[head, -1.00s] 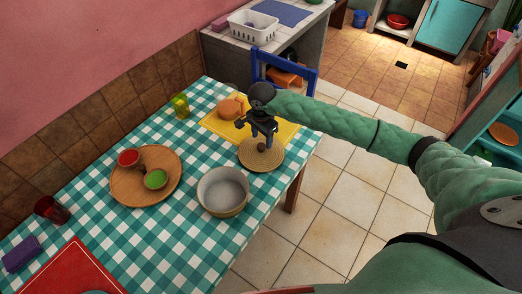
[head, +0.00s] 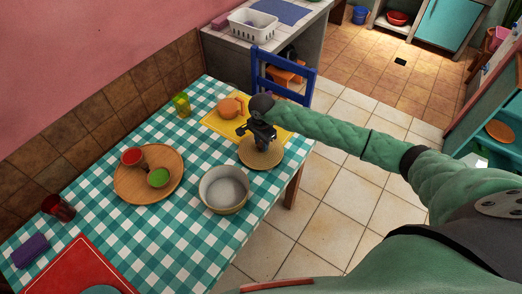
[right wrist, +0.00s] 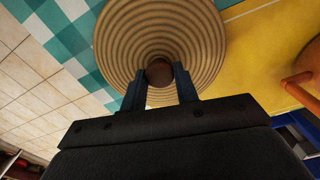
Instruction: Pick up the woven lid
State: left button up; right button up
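The woven lid (head: 248,158) is a round, tan, ridged disc with a small brown knob (right wrist: 158,74). It lies at the table's right edge, partly over the yellow mat's corner. My right gripper (head: 263,146) is directly above it, pointing down. In the right wrist view the lid (right wrist: 115,45) fills the upper middle, and the two dark fingers of my right gripper (right wrist: 159,76) sit against both sides of the knob, shut on it. The lid appears flat, with no clear gap beneath it. My left gripper is not in view.
A pale open pot (head: 224,207) stands just in front of the lid. An orange object (head: 228,106) sits on the yellow mat (head: 215,123). A wooden tray (head: 125,190) holds a red and a green bowl. A blue chair (head: 283,62) stands behind the table.

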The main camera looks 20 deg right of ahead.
grip_shut()
jog(key=shift+r, duration=0.15)
